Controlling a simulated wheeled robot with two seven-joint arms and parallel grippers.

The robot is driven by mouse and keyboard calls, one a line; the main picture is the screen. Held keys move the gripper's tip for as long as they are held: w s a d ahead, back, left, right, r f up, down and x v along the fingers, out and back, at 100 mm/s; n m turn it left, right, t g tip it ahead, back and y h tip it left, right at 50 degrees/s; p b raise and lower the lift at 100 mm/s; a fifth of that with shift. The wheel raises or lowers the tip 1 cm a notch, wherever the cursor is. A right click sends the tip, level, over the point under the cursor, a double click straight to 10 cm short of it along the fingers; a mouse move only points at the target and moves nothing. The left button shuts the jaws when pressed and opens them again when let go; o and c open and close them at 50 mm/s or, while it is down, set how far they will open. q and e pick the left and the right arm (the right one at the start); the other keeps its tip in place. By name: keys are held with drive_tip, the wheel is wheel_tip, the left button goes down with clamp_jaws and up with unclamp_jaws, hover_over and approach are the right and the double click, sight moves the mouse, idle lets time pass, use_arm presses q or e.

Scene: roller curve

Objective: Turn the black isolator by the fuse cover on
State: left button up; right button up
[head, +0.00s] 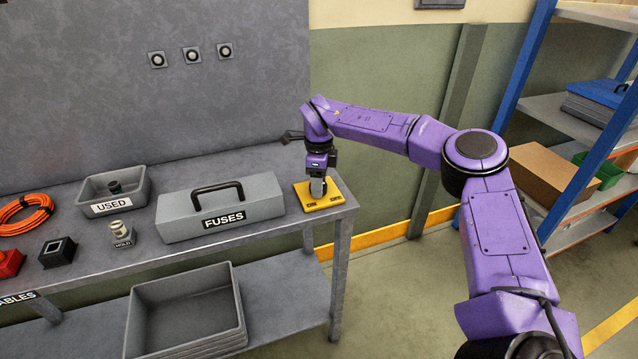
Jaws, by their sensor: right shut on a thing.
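The fuse cover (222,209) is a grey box labelled FUSES with a black handle, on the bench. Just right of it a yellow plate (331,203) lies at the bench's right end. My right gripper (318,192) points down over this plate and is shut on the isolator's knob there. The gripper hides most of the knob, so its colour and turn position cannot be told. My left gripper is not in view.
A grey tray labelled USED (142,186), a HOLD knob (120,232), a black square block (57,251), a red part (9,263) and an orange cable coil (24,213) stand left. An empty bin (240,300) sits on the lower shelf. Shelving (560,108) stands right.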

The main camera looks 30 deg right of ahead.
drive_tip(key=m+b, duration=0.1)
drive_tip(key=m, duration=0.3)
drive_tip(key=shift+m+b, duration=0.3)
drive_tip(key=shift+b, duration=0.1)
drive_tip(key=m+b, duration=0.2)
drive_tip(key=m, duration=0.1)
drive_tip(key=shift+m, duration=0.3)
drive_tip(key=m+b, duration=0.2)
drive_tip(key=m, duration=0.2)
drive_tip(key=shift+m+b, duration=1.05)
drive_tip(key=shift+m, duration=0.75)
drive_tip(key=shift+r, duration=0.1)
drive_tip(key=o, duration=1)
drive_tip(key=shift+a, duration=0.1)
drive_tip(key=shift+o, duration=0.2)
